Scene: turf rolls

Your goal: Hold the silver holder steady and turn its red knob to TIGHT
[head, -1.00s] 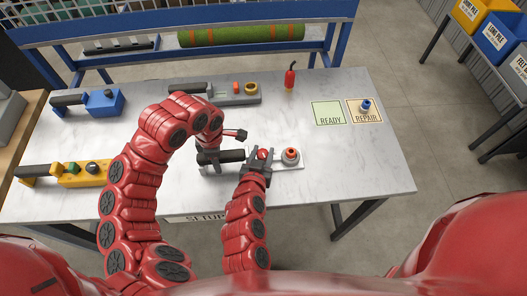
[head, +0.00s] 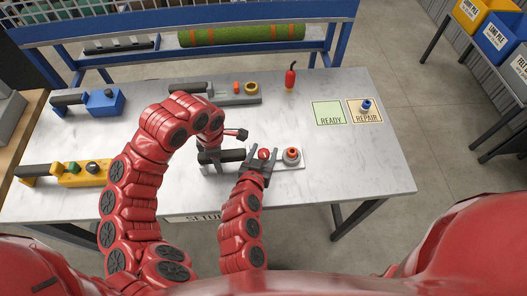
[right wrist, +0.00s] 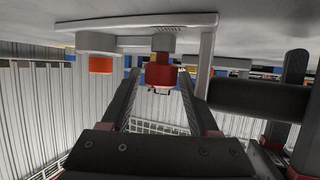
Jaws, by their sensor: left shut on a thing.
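The silver holder (head: 281,165) lies at the table's front middle, with a black roller (head: 232,155), a red knob (head: 264,154) and an orange-topped post (head: 291,155). My left gripper (head: 209,148) is shut on the holder at its left end; my arm partly hides the grip. My right gripper (head: 263,154) is open, with one finger on each side of the red knob. In the right wrist view the knob (right wrist: 161,75) stands between the spread fingers, with gaps beside it. The knob's setting is too small to read.
A grey holder (head: 245,99) and a red bottle-like thing (head: 290,77) stand behind. Blue (head: 104,103) and yellow (head: 80,179) holders are at left. READY (head: 328,113) and REPAIR (head: 367,116) mats lie at right; a small blue piece stands on REPAIR. The table's right front is clear.

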